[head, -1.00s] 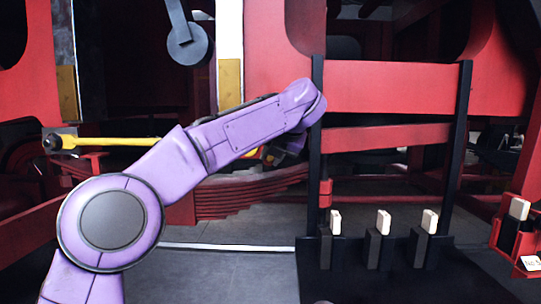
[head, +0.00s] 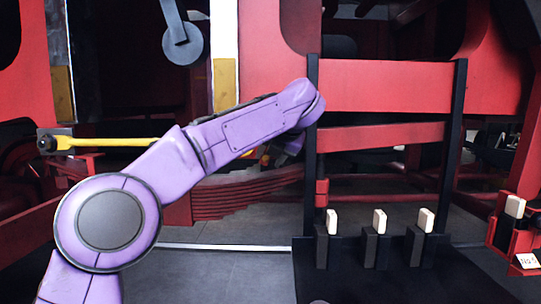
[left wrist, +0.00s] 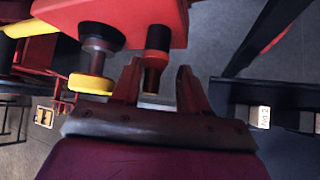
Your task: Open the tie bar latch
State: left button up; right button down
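A yellow bar (head: 105,142) with a dark end fitting runs level at the left in the head view and passes behind my left arm. In the left wrist view, a yellow bar (left wrist: 30,28) meets a red block (left wrist: 150,15). I cannot tell which part is the latch. My left gripper (left wrist: 158,85) is open, its fingers on either side of the pin's tip. I cannot tell if they touch it.
A black rack with upright posts (head: 455,150) and several white-tagged holders (head: 380,220) stands at the right. A red box (head: 518,240) is at the far right. A grey roller (head: 184,43) hangs above. Grey floor (head: 210,270) is clear in front.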

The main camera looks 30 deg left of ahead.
pick_arm(q)
jog(key=shift+s+a, duration=0.1)
jog(key=shift+a, duration=0.1)
jog(key=p+v, duration=0.1)
jog(key=v, duration=0.9)
jog(key=shift+d, duration=0.3)
jog(key=shift+s+r, duration=0.1)
jog(key=shift+r, duration=0.1)
